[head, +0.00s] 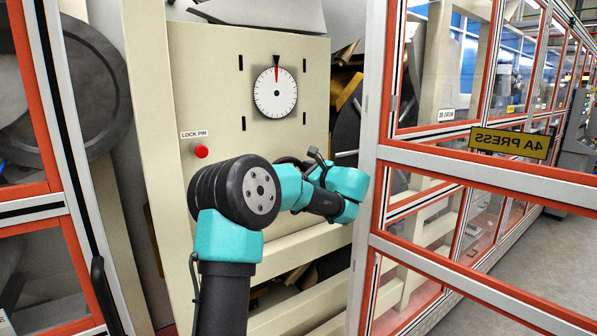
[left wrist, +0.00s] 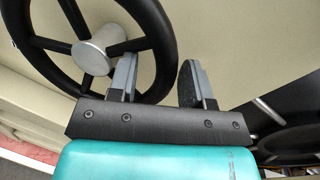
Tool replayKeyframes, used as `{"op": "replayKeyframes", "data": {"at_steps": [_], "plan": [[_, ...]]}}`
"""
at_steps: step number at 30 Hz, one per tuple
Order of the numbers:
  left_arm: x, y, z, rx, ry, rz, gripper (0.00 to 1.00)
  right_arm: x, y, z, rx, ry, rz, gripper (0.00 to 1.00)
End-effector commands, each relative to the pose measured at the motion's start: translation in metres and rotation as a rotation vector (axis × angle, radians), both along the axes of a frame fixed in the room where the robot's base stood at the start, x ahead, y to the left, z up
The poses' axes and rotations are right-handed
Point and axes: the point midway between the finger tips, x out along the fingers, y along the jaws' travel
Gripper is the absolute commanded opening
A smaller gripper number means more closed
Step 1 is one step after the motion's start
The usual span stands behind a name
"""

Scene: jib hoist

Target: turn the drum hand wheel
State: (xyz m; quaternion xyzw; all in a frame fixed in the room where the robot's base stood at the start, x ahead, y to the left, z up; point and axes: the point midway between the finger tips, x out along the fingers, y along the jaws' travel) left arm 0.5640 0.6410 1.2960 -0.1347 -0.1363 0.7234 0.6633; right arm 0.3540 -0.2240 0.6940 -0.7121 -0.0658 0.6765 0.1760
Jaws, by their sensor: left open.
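The drum hand wheel, black with spokes and a grey hub (left wrist: 95,58), fills the upper left of the left wrist view. My left gripper (left wrist: 157,80) is open, with its two grey fingers apart. In that view the right part of the wheel's rim (left wrist: 165,55) passes between the fingers, and the left finger overlaps the inside of the wheel near a spoke. I cannot tell whether either finger touches the rim. In the head view my left arm hides most of the wheel, and dark parts beyond the wrist are hard to separate. My right gripper is not in view.
A cream panel (head: 220,75) carries a white dial (head: 275,92) with a red pointer near the top. A red lock pin knob (head: 201,151) is at its lower left. An orange-and-grey framed guard (head: 372,150) stands close to the arm's right.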

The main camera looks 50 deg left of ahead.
Motion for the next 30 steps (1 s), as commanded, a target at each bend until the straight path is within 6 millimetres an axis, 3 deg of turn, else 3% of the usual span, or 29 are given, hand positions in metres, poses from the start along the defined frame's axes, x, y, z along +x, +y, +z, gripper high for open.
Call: {"op": "replayKeyframes", "data": {"at_steps": [19,24,30], "plan": [[0.011,-0.124,0.002,0.001,0.001,-0.005,0.45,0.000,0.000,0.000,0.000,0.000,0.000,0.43],[0.012,-0.144,0.002,0.000,0.001,-0.002,0.45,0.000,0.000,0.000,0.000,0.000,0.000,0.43],[0.012,-0.151,0.002,0.001,0.000,-0.001,0.45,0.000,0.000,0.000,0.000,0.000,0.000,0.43]]}}
